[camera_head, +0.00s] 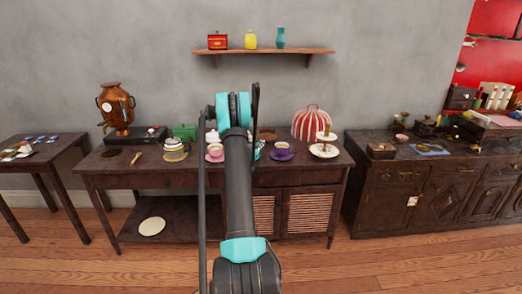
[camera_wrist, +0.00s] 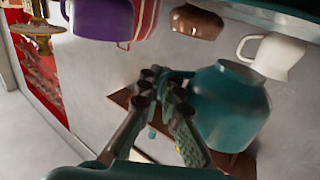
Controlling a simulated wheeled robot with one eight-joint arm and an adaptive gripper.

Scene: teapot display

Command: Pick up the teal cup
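The teal cup (camera_wrist: 230,108) is large and close in the wrist view, which shows the scene turned over. Its handle side faces my gripper (camera_wrist: 163,88). The two fingers come together at the handle and appear shut on it, though the contact is partly hidden by the fingertips. The cup's base looks clear of the teal saucer-like rim (camera_wrist: 280,12) at the top right. In the head view my arm hides the gripper and most of the cup; a small teal patch (camera_head: 259,148) shows beside the arm.
A purple cup (camera_wrist: 103,20), a brown dish (camera_wrist: 196,22) and a white cup (camera_wrist: 273,55) are close around in the wrist view. A wall shelf (camera_head: 262,51) hangs above.

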